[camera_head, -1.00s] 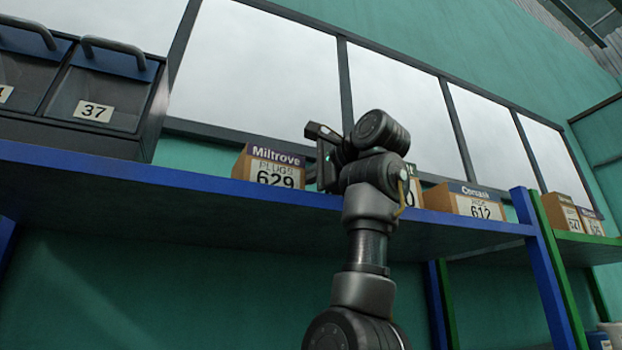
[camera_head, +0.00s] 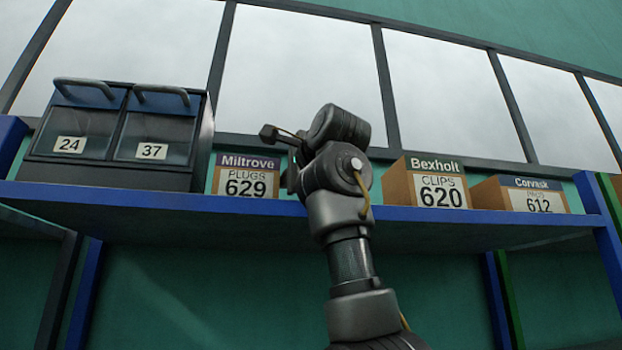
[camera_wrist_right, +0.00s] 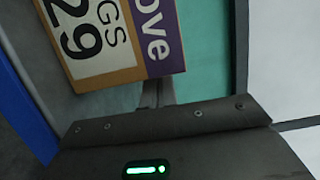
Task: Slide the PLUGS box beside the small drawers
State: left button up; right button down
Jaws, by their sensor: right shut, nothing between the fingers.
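The PLUGS box (camera_head: 246,178), marked Miltrove and 629, stands upright on the blue shelf. Its left edge appears right at the side of the small drawers (camera_head: 110,137), with little or no gap showing. My right gripper (camera_head: 291,178) is at the box's right side, shut and empty, mostly hidden by my own wrist. In the right wrist view the box's label (camera_wrist_right: 110,40) fills the upper left, and the shut fingers (camera_wrist_right: 155,92) reach to the box's edge; whether they touch it I cannot tell. My left gripper is not in view.
The CLIPS box (camera_head: 427,185) and the 612 box (camera_head: 525,195) stand further right on the blue shelf (camera_head: 150,198). Free shelf lies between the PLUGS and CLIPS boxes, partly behind my arm. Windows are behind.

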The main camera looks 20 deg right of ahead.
jog(key=shift+a+r, duration=0.1)
jog(key=shift+a, duration=0.6)
jog(key=shift+w+a, duration=0.15)
jog(key=shift+a, duration=0.15)
jog(key=shift+w, duration=0.1)
jog(key=shift+d, duration=0.8)
jog(key=shift+s+d, duration=0.2)
jog(key=shift+d, duration=0.55)
jog(key=s+d+b, duration=0.1)
jog(key=s+d+f+b, duration=0.1)
jog(key=s, duration=0.1)
pick_arm(q)
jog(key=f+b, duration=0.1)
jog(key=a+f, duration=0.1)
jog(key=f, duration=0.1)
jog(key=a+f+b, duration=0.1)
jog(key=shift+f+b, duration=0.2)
jog(key=shift+b, duration=0.15)
pick_arm(e)
jog(key=s, duration=0.7)
jog(key=shift+s+r, duration=0.15)
jog(key=shift+r, duration=0.2)
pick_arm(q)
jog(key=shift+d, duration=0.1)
pick_arm(e)
jog(key=shift+a, duration=0.1)
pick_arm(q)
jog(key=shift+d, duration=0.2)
